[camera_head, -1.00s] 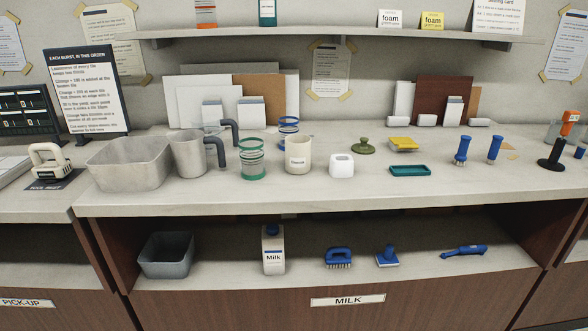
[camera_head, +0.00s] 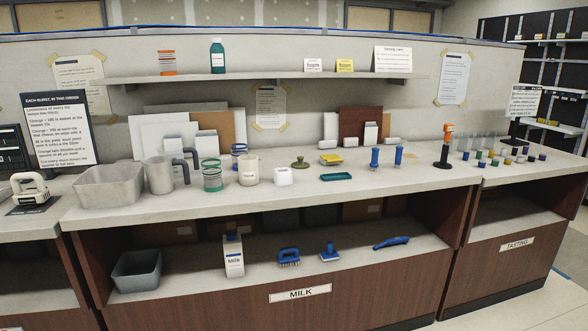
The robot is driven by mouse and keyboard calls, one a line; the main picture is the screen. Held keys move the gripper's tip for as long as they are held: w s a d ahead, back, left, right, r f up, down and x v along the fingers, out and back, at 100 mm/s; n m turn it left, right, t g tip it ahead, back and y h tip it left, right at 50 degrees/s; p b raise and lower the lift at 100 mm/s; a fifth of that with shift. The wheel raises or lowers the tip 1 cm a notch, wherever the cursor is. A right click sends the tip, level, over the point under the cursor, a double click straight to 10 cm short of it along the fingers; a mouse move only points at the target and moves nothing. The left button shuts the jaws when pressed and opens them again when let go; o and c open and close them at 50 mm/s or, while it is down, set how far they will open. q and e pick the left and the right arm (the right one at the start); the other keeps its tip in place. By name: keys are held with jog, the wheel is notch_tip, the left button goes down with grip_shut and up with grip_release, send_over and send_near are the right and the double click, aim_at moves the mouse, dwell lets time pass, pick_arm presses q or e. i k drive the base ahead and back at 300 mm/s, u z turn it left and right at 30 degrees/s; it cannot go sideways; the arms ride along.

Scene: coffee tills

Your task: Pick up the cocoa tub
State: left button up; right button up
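The cocoa tub (camera_head: 249,172) is a cream, open-topped tub with a small dark-lettered label on its front. It stands upright on the pale counter (camera_head: 225,205). A clear cup with green bands (camera_head: 212,177) stands just to its left, and a small white box-like container (camera_head: 283,177) to its right. A blue-banded clear cup (camera_head: 239,151) is behind it on the left. Neither of my grippers is in view, and nothing holds the tub.
Two grey handled jugs and a grey bin (camera_head: 107,187) stand farther left. A dark green knobbed item (camera_head: 299,163) and a green tray (camera_head: 336,177) are to the right. The wall shelf (camera_head: 270,77) runs above. Counter in front of the tub is clear.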

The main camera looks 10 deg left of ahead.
aim_at(247, 164)
jog(key=z, duration=0.45)
jog(key=i, duration=1.1)
